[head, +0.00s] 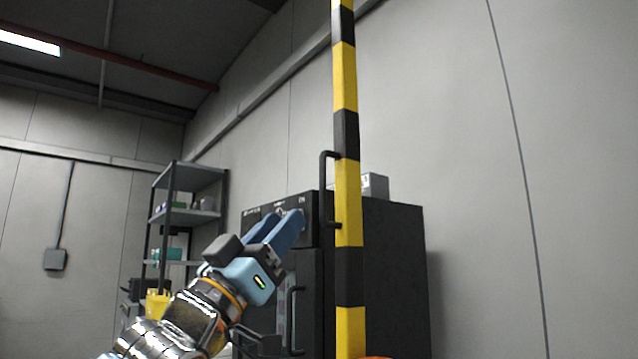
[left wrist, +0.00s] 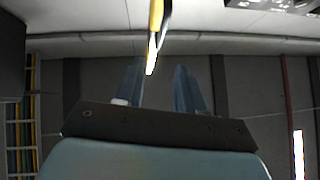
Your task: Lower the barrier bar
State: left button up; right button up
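The barrier bar (head: 347,205) stands upright with yellow and black bands, running out of the top of the head view. A black handle (head: 325,190) sticks out from its left side. My left gripper (head: 283,217) is to the left of the handle and apart from it, with its blue fingers open and nothing between them. In the left wrist view, a yellow and black bar end (left wrist: 155,30) shows beyond the open fingers (left wrist: 160,78). The bar's lower end is out of view. My right gripper is not in view.
A dark cabinet (head: 395,275) with a small grey box (head: 375,185) on top stands behind the bar. A shelf rack (head: 190,215) with small items is at the left back.

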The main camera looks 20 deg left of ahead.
aim_at(321, 180)
pick_arm(q)
jog(key=p+x, duration=0.4)
jog(key=x, duration=0.7)
jog(key=shift+p, duration=0.35)
jog(key=shift+c, duration=0.3)
grip_shut()
